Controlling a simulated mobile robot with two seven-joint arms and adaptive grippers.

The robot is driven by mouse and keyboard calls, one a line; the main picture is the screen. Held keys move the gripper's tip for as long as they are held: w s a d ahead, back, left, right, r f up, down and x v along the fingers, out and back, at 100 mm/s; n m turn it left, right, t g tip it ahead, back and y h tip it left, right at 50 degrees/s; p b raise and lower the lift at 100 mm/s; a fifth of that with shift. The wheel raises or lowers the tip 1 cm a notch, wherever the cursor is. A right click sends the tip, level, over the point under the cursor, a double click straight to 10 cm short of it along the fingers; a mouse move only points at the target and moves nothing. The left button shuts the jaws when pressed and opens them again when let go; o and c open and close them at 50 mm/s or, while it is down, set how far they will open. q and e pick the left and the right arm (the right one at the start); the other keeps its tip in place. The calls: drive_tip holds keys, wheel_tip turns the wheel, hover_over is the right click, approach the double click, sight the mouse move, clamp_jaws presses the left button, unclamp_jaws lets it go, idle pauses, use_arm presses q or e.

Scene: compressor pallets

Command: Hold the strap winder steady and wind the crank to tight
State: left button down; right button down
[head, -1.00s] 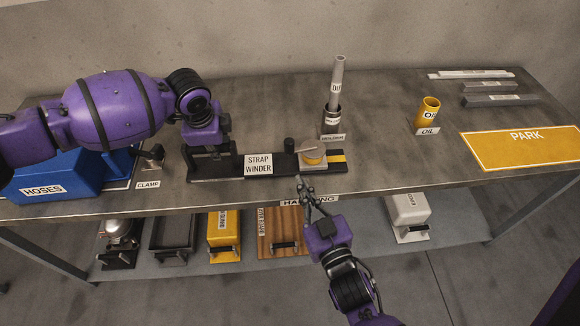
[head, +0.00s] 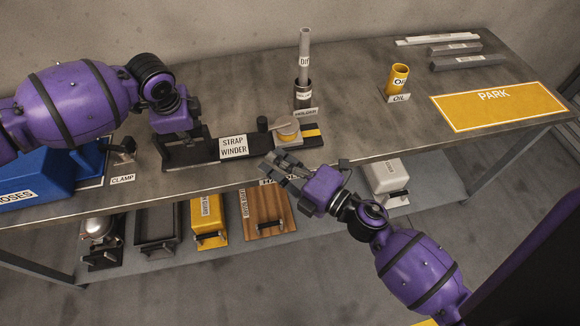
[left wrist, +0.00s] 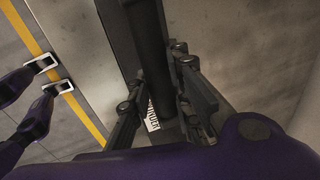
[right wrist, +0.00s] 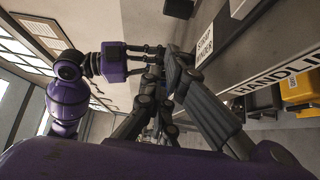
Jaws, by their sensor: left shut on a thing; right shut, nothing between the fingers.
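The strap winder is a long black base with a white label (head: 233,147), lying along the front of the bench. My right gripper (head: 268,167) is shut and empty, in front of the crank by the bench's front edge. Its fingers (right wrist: 170,62) also show in the right wrist view.
A holder with a grey tube (head: 303,85) stands behind the drum. A yellow oil cup (head: 397,78) and the yellow PARK panel (head: 500,105) are to the right. A blue hoses box (head: 40,185) and a clamp (head: 124,150) are left. Several labelled items fill the lower shelf.

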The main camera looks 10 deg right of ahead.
drive_tip(key=w+a, duration=0.2)
drive_tip(key=w, duration=0.4)
drive_tip(key=shift+w, duration=0.4)
drive_tip(key=shift+f, duration=0.1)
drive_tip(key=shift+w+a+m+t+h, duration=0.2)
drive_tip(key=shift+w+m+t+h, duration=0.1)
drive_tip(key=shift+m+h, duration=0.1)
drive_tip(key=shift+w+a+m+t+h, duration=0.2)
drive_tip(key=shift+m+t+h, duration=0.2)
drive_tip(key=shift+h, duration=0.3)
